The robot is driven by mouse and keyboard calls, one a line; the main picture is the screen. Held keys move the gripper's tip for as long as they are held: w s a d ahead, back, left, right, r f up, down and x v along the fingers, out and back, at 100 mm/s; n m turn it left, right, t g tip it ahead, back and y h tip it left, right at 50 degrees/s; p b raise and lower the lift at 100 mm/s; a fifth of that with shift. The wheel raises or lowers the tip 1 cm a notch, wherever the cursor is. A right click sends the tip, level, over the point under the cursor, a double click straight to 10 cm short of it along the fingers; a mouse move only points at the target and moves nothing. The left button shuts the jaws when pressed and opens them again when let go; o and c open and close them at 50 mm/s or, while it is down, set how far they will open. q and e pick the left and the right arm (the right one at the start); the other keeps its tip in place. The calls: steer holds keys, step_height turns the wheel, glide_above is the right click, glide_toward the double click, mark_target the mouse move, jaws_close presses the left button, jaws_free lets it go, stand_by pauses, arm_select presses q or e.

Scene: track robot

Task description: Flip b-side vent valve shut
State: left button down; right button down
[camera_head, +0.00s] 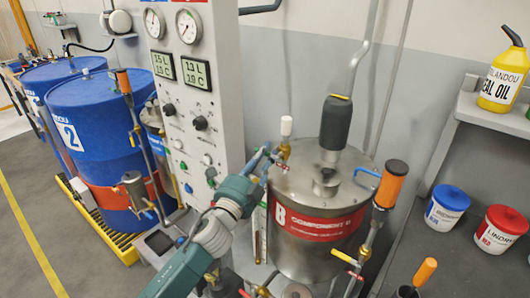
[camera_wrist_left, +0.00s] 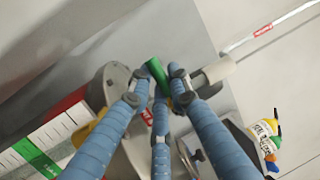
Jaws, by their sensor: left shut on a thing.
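The steel B-side tank (camera_head: 312,240) has a red band marked "B Component B". On its lid stands a small brass valve (camera_head: 283,150) with a white cylinder (camera_head: 286,126) on top. The white cylinder also shows in the left wrist view (camera_wrist_left: 217,69). My left gripper (camera_head: 268,156) reaches in from below to the left side of this valve. In the left wrist view its blue fingers (camera_wrist_left: 160,88) are closed around a green lever handle (camera_wrist_left: 155,70). The handle lies tilted between the fingertips. The fingers hide part of the valve. My right gripper is not in view.
A grey panel (camera_head: 193,125) with gauges and displays stands close left of my left arm. An orange-handled pump (camera_head: 391,184) stands right of the tank. Blue drums (camera_head: 97,119) are at left, and small tubs (camera_head: 447,207) at right.

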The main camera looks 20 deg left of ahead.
arm_select(q)
steer(key=c, duration=1.6)
jaws_free()
steer(key=shift+c, duration=0.2)
steer(key=v, duration=1.2)
